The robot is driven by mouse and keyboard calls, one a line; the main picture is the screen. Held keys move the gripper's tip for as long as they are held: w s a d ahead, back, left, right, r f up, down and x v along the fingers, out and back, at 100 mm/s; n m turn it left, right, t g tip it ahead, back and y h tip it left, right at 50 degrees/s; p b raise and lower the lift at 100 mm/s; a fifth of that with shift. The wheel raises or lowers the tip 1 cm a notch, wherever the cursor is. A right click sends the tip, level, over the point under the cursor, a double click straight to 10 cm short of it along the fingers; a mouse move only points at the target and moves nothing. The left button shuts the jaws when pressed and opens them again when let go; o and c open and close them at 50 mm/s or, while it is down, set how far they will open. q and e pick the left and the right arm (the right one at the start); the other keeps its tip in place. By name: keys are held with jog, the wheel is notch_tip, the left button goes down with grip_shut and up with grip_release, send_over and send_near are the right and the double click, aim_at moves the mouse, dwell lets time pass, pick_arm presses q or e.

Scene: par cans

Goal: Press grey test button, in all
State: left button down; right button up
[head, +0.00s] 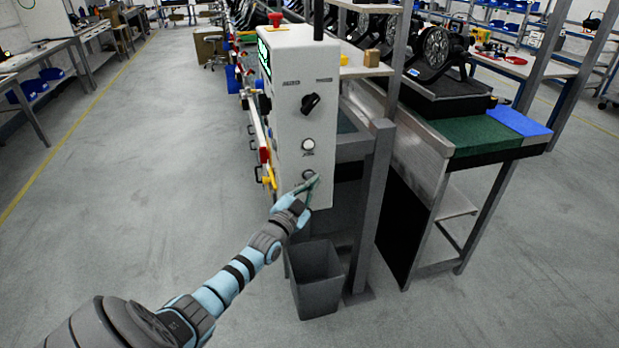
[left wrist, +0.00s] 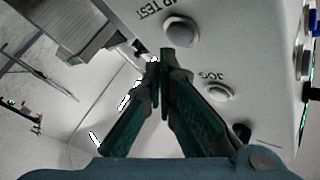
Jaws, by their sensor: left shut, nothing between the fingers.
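A pale control box (head: 300,110) stands upright on a post. Its grey test button (head: 308,174) is low on the front face, below a white button (head: 308,144). In the left wrist view the grey button (left wrist: 181,32) sits beside a label ending in "TEST", and the white button (left wrist: 219,92) is marked "JOG". My left gripper (head: 315,182) is shut and empty, its fingertips at the lower front of the box by the grey button. In the left wrist view its tips (left wrist: 162,55) are just beside the grey button. I cannot tell whether they touch it. My right gripper is out of view.
A black selector knob (head: 310,103) and a red emergency button (head: 275,18) are higher on the box. A grey bin (head: 318,285) stands on the floor below. A workbench (head: 480,140) is to the right. The floor at left is open.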

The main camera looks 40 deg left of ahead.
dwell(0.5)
pick_arm(q)
jog(key=shift+w+a+b, duration=0.3)
jog(key=shift+a+b, duration=0.05)
jog(key=shift+b, duration=0.15)
jog(key=shift+w+a+b, duration=0.25)
jog(key=shift+a+b, duration=0.05)
jog(key=shift+b, duration=0.3)
dwell(0.5)
dwell(0.3)
jog(key=s+d+p, duration=0.1)
jog(key=p, duration=0.1)
jog(key=shift+d+p, duration=0.15)
jog(key=shift+p, duration=0.15)
